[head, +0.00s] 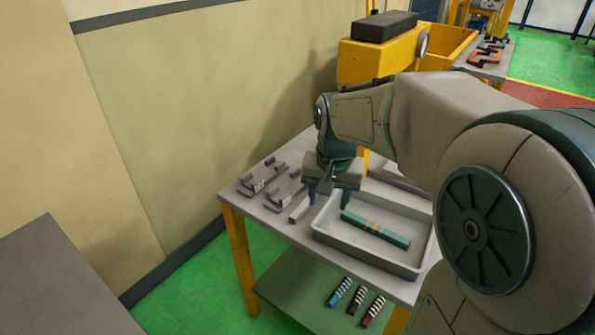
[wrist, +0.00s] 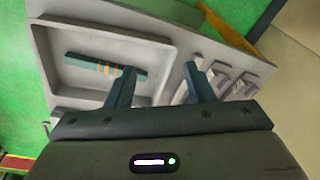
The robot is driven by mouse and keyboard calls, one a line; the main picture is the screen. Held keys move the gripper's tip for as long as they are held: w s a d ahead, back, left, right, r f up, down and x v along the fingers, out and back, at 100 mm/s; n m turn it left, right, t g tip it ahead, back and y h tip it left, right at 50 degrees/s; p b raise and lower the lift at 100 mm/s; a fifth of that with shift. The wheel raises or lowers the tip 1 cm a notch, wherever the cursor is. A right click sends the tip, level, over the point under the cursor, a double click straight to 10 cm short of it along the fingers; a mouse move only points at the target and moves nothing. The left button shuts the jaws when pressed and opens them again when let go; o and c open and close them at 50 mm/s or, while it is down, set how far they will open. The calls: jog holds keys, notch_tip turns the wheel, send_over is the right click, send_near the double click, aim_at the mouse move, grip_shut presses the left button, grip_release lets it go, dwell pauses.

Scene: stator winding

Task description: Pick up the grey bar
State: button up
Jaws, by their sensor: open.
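The grey bar (head: 299,210) lies on the table just left of the tray in the head view. In the wrist view the grey bar (wrist: 181,94) shows in part, and the right finger hides some of it. My gripper (head: 328,197) is open and empty, pointing down above the tray's left end, close to the bar. In the wrist view the gripper's fingertips (wrist: 160,70) are spread, one over the tray and one by the bar. Whether a finger touches the bar cannot be told.
The grey tray (head: 369,262) holds a teal bar with orange stripes (head: 376,229). Grey bracket-like parts (head: 262,180) sit on the table's left side. Several striped bars (head: 341,292) lie on the green lower shelf (head: 290,295). A wall (head: 200,130) stands behind the table.

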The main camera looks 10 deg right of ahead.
jog(key=w+m+p, duration=0.1)
jog(key=w+m, duration=0.2)
jog(key=w, duration=0.8)
jog(key=m+h+p, duration=0.1)
jog(key=m+p, duration=0.1)
send_over(308, 199)
jog(key=shift+g, duration=0.4)
notch_tip(308, 199, down, 12)
jog(key=shift+w, duration=0.1)
jog(key=shift+w+d+f+p, duration=0.15)
jog(key=shift+f, duration=1.15)
jog(key=shift+w+d+f+p, duration=0.15)
jog(key=shift+f, duration=1.15)
grip_shut()
